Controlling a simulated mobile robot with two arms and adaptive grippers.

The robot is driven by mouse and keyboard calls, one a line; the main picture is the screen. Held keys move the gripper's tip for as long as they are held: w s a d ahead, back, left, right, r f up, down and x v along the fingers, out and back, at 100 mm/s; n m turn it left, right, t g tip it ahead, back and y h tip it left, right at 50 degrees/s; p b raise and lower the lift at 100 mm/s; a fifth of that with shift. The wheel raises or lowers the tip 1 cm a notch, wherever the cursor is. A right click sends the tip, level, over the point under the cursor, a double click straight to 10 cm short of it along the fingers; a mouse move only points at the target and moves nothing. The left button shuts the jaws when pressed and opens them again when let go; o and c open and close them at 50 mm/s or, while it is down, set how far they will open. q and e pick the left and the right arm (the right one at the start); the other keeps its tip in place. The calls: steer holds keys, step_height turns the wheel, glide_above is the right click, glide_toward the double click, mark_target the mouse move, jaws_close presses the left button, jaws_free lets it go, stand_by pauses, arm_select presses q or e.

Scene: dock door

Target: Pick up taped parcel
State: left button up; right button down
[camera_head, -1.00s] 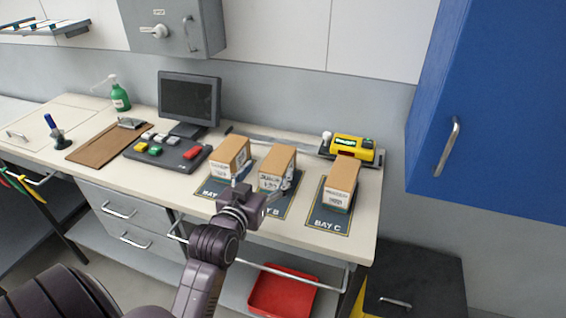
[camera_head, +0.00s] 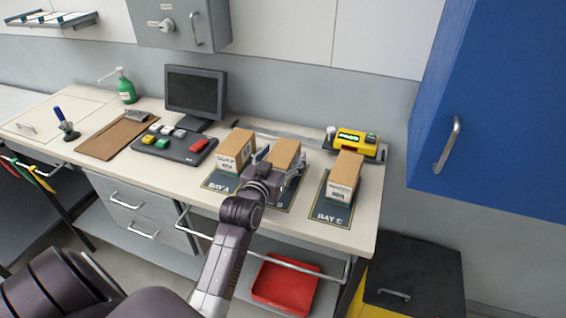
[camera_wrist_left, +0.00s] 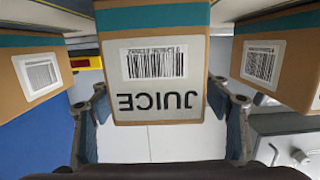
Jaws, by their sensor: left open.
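Three brown boxes stand in a row on marked bays: the Bay A box (camera_head: 235,150), the Bay B box (camera_head: 286,152) and the Bay C box (camera_head: 344,177). In the wrist view the middle box (camera_wrist_left: 155,62) fills the centre, with a teal tape band and an upside-down "JUICE" label with barcode. Teal bands also show on both side boxes, so I cannot tell which is the taped parcel. My left gripper (camera_head: 281,162) is open at the front of the Bay B box. Its fingers (camera_wrist_left: 160,95) stand either side of that box's near face.
A keypad with coloured buttons (camera_head: 175,144), a monitor (camera_head: 194,92) and a brown board (camera_head: 110,137) stand left of the boxes. A yellow device (camera_head: 356,142) is behind Bay C. A blue cabinet (camera_head: 500,110) hangs at right. The front counter strip is clear.

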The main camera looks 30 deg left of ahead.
arm_select(q)
steer(key=c, duration=1.4)
steer(key=shift+r, duration=0.1)
steer(key=shift+c, duration=0.9)
steer(key=shift+r, duration=0.1)
